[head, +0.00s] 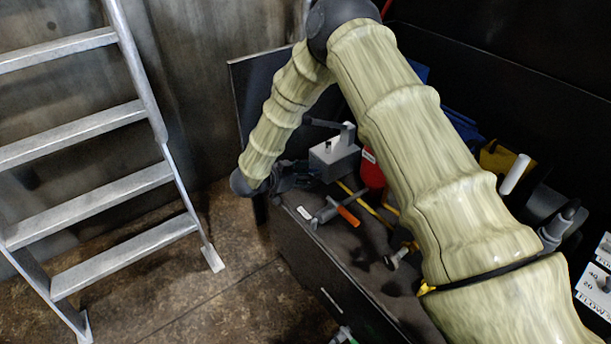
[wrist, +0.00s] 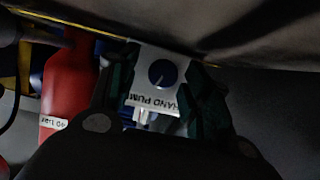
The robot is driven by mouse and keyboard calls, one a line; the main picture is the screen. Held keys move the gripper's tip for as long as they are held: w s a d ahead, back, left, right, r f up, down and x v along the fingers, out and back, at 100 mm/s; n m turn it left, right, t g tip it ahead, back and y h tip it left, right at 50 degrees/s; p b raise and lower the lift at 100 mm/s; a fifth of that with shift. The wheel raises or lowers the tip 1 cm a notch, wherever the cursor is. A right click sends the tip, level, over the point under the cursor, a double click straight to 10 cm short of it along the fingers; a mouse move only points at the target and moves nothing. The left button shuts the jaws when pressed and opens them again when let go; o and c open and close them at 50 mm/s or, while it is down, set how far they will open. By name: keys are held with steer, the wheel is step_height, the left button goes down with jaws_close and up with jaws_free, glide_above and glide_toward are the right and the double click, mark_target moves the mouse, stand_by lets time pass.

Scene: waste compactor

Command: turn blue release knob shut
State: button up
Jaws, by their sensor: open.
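The blue release knob (wrist: 163,73) is round with a pale pointer mark. It sits on the light face of a box labelled "HAND PUMP" (wrist: 150,101), seen upside down in the wrist view. The pump box also shows in the head view (head: 334,160), grey with a lever on top; the knob is hidden there. My gripper (wrist: 160,88) is open, its dark fingers at the left and right of the knob in the picture. I cannot tell whether they touch it. In the head view my gripper (head: 288,177) is at the left side of the pump box.
A red cylinder (wrist: 68,85) stands beside the pump, also visible in the head view (head: 372,172). An orange-handled tool (head: 347,216) and yellow pieces lie on the dark bench (head: 365,262). A metal ladder (head: 95,192) stands at the left, with clear floor beside it.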

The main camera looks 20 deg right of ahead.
steer(key=shift+d, duration=0.15)
steer(key=shift+f, duration=0.1)
steer(key=c, duration=1)
steer(key=shift+p, duration=0.7)
steer(key=shift+r+n+p, duration=0.25)
steer(key=shift+n+p, duration=0.05)
steer(key=shift+p, duration=0.25)
steer(key=shift+n+g+h+p, duration=0.3)
steer(key=shift+n+g+p, duration=0.35)
steer(key=shift+p, duration=0.6)
steer(key=shift+f+n+g+p, duration=0.35)
steer(key=shift+n+p, duration=0.2)
steer(key=shift+p, duration=0.1)
steer(key=shift+c, duration=0.2)
